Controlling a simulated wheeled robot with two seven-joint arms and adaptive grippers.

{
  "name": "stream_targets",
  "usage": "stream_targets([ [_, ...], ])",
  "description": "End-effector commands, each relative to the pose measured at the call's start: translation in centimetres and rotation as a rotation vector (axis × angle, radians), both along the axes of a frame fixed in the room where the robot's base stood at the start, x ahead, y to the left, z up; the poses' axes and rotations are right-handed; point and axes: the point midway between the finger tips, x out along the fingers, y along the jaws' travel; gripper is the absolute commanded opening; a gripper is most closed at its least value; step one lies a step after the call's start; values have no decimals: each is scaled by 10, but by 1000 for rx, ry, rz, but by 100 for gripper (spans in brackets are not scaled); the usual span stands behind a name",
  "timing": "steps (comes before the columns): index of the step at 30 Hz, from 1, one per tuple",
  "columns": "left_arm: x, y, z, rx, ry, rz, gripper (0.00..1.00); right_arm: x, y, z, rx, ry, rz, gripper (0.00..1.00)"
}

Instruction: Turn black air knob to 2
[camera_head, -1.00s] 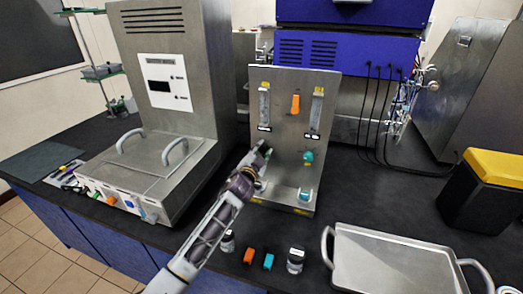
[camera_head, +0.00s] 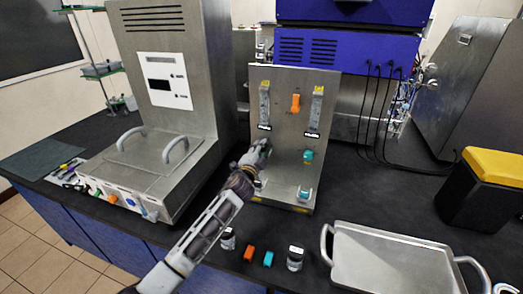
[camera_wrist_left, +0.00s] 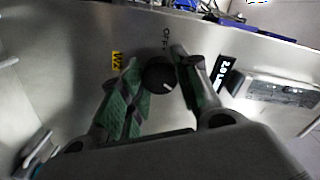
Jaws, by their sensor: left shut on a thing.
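The metal panel (camera_head: 284,158) stands upright mid-picture in the head view. The black knob (camera_wrist_left: 158,77) is on it in the left wrist view, with a white pointer mark facing the lower right of that picture. "OFF" is printed near it. My right gripper is out of view.
A metal tray (camera_head: 395,262) lies at the front right. A steel unit (camera_head: 165,70) stands left.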

Motion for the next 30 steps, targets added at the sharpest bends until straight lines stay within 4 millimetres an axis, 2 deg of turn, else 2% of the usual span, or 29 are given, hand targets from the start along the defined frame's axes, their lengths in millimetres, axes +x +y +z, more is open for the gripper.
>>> stream_targets([
  [1, 0, 0, 0, 0, 1, 0, 8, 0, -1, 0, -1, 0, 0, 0],
  [2, 0, 0, 0, -1, 1, 0, 33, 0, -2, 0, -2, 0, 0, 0],
  [7, 0, 0, 0, -1, 1, 0, 55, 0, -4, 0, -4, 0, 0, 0],
  [20, -1, 0, 0, -1, 0, 0, 55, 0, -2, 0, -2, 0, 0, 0],
  [30, -18, 6, -1, -1, 0, 0, 55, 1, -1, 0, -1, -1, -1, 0],
])
